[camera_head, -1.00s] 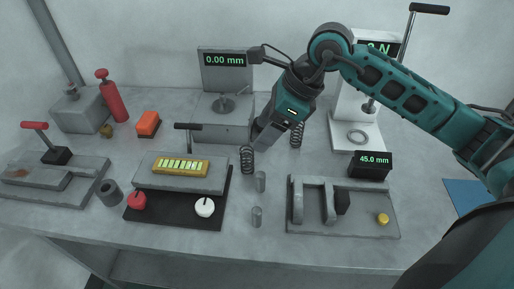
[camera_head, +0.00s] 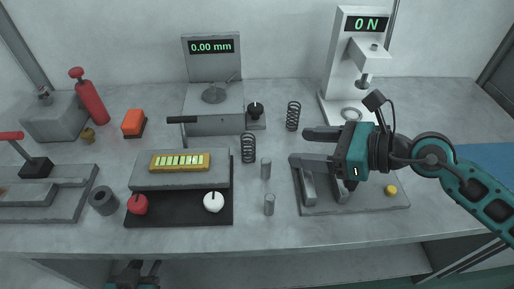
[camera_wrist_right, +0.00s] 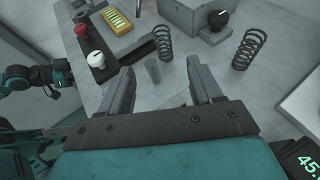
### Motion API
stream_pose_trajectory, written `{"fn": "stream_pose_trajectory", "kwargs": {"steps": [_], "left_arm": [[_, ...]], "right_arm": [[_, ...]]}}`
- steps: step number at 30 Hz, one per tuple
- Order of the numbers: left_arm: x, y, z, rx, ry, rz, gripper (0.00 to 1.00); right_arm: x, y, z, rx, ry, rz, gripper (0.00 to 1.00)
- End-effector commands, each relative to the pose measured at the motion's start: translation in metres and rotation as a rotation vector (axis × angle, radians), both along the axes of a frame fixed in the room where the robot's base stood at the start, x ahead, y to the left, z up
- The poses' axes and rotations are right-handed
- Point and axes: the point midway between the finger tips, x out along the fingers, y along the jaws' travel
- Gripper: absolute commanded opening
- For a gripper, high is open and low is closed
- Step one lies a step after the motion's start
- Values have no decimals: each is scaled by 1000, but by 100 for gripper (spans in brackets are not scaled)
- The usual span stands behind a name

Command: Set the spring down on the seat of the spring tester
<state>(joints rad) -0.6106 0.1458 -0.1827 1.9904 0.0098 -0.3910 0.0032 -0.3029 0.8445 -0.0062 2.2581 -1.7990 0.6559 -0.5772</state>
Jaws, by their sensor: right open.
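Two dark coil springs stand upright on the table. The nearer spring (camera_head: 248,148) is beside the grey block, and the farther spring (camera_head: 293,115) is to its right. Both also show in the right wrist view, the nearer spring (camera_wrist_right: 163,43) and the farther spring (camera_wrist_right: 248,48). The spring tester (camera_head: 340,60) at the back right reads 0 N, and its ring-shaped seat (camera_head: 351,114) looks empty. My right gripper (camera_head: 304,147) is open and empty, its fingers pointing left, apart from both springs. My left gripper (camera_head: 138,271) shows only partly at the bottom edge.
The plate with grey uprights (camera_head: 360,203) lies under my right gripper. Two small metal cylinders (camera_head: 266,168) (camera_head: 269,204) stand left of it. A 0.00 mm gauge (camera_head: 213,85) stands behind, with a black knob (camera_head: 256,109) beside it. Bare table lies along the front.

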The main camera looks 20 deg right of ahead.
Motion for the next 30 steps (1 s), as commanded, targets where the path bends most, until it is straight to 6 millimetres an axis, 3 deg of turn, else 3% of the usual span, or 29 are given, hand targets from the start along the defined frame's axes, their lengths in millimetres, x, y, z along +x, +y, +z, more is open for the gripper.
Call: {"fn": "stream_pose_trajectory", "kwargs": {"steps": [30], "left_arm": [[-2, 1, -2, 2, 5, 0, 43]], "right_arm": [[79, 84, -44, 3, -1, -1, 65]]}}
